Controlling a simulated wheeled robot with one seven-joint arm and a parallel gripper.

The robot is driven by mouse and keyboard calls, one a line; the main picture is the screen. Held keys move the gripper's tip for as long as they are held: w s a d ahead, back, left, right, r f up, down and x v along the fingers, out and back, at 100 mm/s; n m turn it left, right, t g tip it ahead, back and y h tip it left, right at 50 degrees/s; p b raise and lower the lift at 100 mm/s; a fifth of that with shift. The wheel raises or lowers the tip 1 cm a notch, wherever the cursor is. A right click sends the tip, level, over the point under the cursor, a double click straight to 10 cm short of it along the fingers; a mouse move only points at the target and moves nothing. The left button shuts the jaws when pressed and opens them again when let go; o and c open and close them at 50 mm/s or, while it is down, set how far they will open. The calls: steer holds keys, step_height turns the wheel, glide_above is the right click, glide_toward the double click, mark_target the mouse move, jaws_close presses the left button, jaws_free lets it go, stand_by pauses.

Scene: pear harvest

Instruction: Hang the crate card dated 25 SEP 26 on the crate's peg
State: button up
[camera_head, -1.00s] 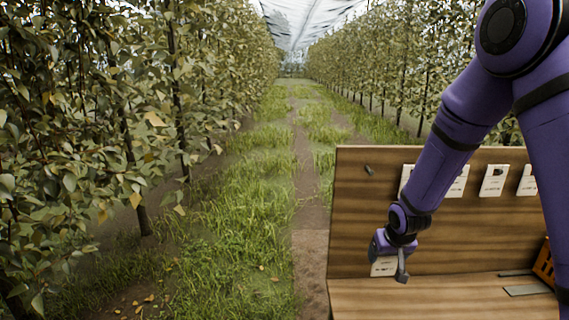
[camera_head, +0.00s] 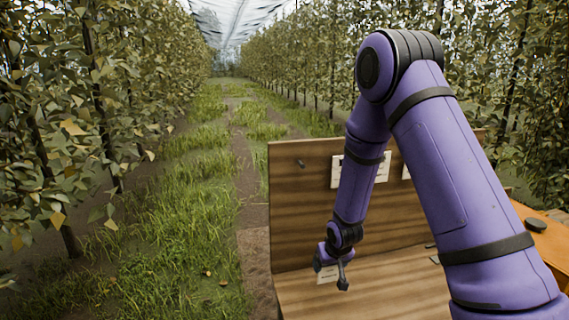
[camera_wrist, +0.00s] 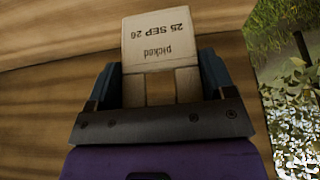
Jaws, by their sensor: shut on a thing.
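My gripper (camera_wrist: 160,95) is shut on a pale card (camera_wrist: 158,38), held between the fingers in the wrist view. The card reads "25 SEP 26" and "picked", upside down in that view. In the head view my gripper (camera_head: 331,262) is low in front of the wooden back board, with a bit of the card (camera_head: 327,273) showing beneath it. I cannot tell whether the card touches the wood. A small bare peg (camera_head: 301,163) sticks out near the board's upper left. The crate is not clearly identifiable.
The wooden back board (camera_head: 290,200) rises behind a wooden shelf (camera_head: 380,290). Other pale cards (camera_head: 382,172) hang along its upper part, partly behind my arm. An orange-brown surface with a dark round thing (camera_head: 535,224) is at right. Grass and trees lie left.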

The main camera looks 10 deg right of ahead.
mark_target(301, 163)
steer(key=w+a+v, duration=0.1)
steer(key=a+v, duration=0.2)
steer(key=v, duration=1.1)
steer(key=w+a+r+v, duration=0.1)
steer(key=a+v, duration=0.2)
steer(key=v, duration=1.2)
steer(key=shift+w+a+r, duration=0.3)
steer(key=shift+w, duration=0.05)
steer(key=shift+w, duration=0.1)
steer(key=shift+w+f, duration=0.1)
steer(key=shift+w, duration=8.85)
steer(key=shift+f, duration=0.1)
